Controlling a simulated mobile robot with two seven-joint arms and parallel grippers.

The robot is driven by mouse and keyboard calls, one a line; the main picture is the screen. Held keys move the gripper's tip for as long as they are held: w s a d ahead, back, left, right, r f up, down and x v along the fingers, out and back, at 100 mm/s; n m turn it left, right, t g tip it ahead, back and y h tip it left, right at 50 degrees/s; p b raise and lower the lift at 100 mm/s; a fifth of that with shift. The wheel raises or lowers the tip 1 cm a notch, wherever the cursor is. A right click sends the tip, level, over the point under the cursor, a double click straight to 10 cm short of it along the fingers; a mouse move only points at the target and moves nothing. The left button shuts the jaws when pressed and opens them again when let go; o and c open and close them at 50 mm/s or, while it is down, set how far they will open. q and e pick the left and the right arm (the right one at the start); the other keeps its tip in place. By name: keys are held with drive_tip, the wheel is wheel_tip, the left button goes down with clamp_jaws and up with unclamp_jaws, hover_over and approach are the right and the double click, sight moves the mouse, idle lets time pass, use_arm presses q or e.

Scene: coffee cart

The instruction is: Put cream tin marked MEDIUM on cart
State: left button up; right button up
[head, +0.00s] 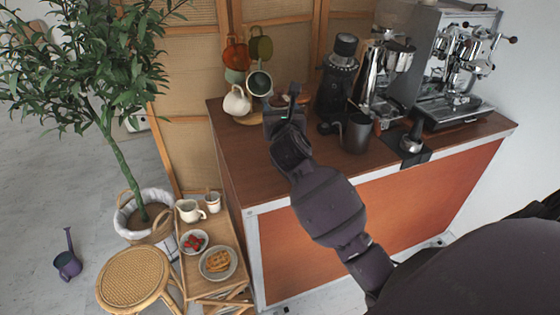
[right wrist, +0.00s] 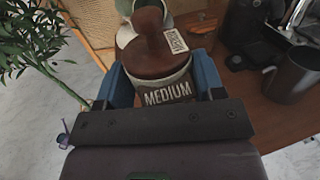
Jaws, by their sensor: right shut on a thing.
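The cream tin (right wrist: 168,94) has a dark band with MEDIUM in white letters and a brown top. In the right wrist view it sits between the blue fingers of my right gripper (right wrist: 164,80), which is shut on it. In the head view my right gripper (head: 282,112) is over the back left part of the cart's brown top (head: 240,140), and it mostly hides the tin. I cannot tell whether the tin touches the top. My left gripper is not in view.
A mug tree with several mugs (head: 237,101) stands close behind my right gripper. A black grinder (head: 337,82), a dark pitcher (head: 356,132) and an espresso machine (head: 455,70) stand to the right. The cart top's front left is clear. A low wooden stand (head: 222,238) holds dishes.

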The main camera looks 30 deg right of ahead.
wheel_tip(320, 180, down, 14)
drive_tip(key=b, duration=0.3)
drive_tip(key=shift+b, duration=0.4)
drive_tip(key=shift+f, duration=0.35)
drive_tip(key=o, duration=0.7)
drive_tip(key=shift+f, duration=0.2)
drive_tip(key=o, duration=0.4)
